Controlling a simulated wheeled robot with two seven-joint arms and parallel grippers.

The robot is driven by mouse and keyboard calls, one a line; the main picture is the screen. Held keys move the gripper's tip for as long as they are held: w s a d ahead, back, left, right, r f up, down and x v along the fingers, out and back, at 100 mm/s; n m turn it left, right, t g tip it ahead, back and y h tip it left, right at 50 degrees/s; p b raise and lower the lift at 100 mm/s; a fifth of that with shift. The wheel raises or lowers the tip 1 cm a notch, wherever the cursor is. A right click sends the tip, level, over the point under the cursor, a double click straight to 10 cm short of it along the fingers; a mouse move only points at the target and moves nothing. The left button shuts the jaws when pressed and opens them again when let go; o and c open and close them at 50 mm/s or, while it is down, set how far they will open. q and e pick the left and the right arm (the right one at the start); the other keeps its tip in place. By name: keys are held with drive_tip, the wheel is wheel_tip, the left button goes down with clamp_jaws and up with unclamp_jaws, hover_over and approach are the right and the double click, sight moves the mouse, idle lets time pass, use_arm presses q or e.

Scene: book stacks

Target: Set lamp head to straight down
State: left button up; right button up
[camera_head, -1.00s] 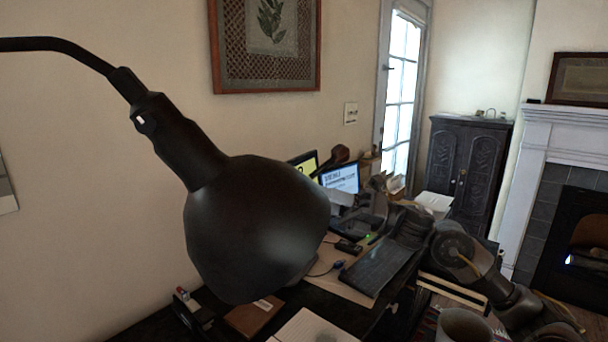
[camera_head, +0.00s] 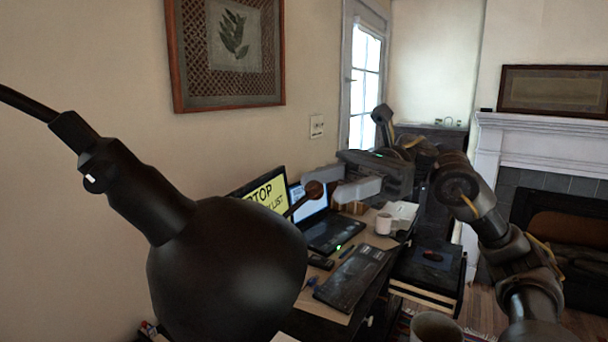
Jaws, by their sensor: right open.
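The black desk lamp fills the lower left of the head view. Its lamp head (camera_head: 225,275) is a rounded shade on a thick neck (camera_head: 135,185), hung from a thin arm (camera_head: 25,103). The neck slopes down to the right, so the head looks tilted. The shade's lower part is cut off by the frame and its opening is hidden. My right gripper (camera_head: 320,184) is open to the right of and beyond the lamp head, its pale fingers pointing left. It is apart from the lamp in the picture. My left gripper is out of view.
A brown round-ended object (camera_head: 314,190) shows by the right fingers. A fireplace (camera_head: 565,225) stands at right.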

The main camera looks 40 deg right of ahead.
sight(304, 200)
drive_tip(key=a+p, duration=0.2)
drive_tip(key=a, duration=0.2)
drive_tip(key=shift+r, duration=0.2)
drive_tip(key=shift+a+f, duration=0.2)
drive_tip(key=shift+a, duration=0.45)
clamp_jaws()
